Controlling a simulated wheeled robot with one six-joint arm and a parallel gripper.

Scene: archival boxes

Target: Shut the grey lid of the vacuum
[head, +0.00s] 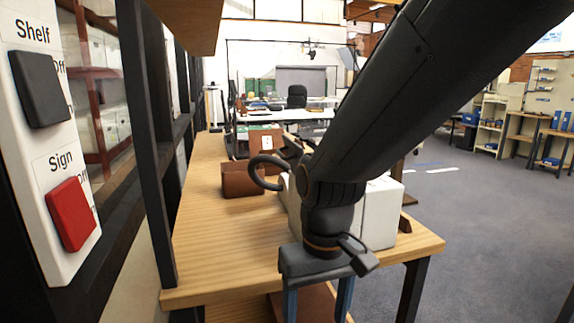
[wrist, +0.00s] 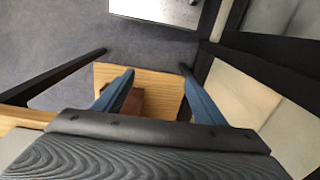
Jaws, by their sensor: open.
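My gripper (head: 318,304) hangs at the bottom of the head view, at the near edge of the table, its two blue fingers apart and pointing down. It is open, and the wrist view (wrist: 157,72) shows no object gripped between the fingers. A white boxy thing (head: 380,212) stands on the table behind my arm, which hides much of it. A dark curved tube or handle (head: 264,160) shows at its left. I cannot tell whether these belong to the vacuum. I cannot make out a grey lid in either view.
The wooden table (head: 215,265) runs away from me, with a brown box (head: 243,180) on it. A panel (head: 62,130) with a dark switch (head: 40,88) and a red switch (head: 71,213) stands close at left. Dark shelf posts rise beside the table. Carpet (head: 470,240) is clear at right.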

